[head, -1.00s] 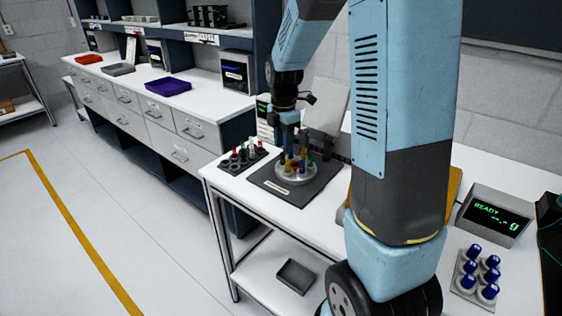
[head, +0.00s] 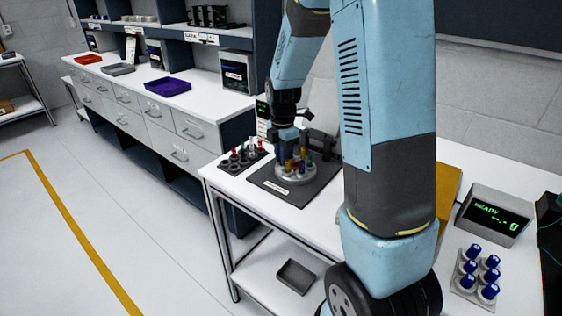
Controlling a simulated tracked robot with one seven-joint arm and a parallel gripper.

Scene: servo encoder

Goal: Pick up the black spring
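I cannot pick out a black spring for certain at this size. A grey round holder (head: 297,175) with several small coloured pieces stands on a dark square base (head: 268,182) on the white bench. A dark rack (head: 232,168) with several red, pale and dark-topped pieces stands just left of it. My gripper (head: 290,146) points down over the back left part of the round holder, close above the coloured pieces. Its fingers are small and blend with the pieces behind, so I cannot see whether they are open or hold anything.
My own arm hides part of the bench right of the holder. A display reading READY (head: 494,215) and a rack of blue-capped vials (head: 466,283) stand at the right. A dark tray (head: 296,276) lies on the lower shelf. A purple tray (head: 168,87) sits on the left counter.

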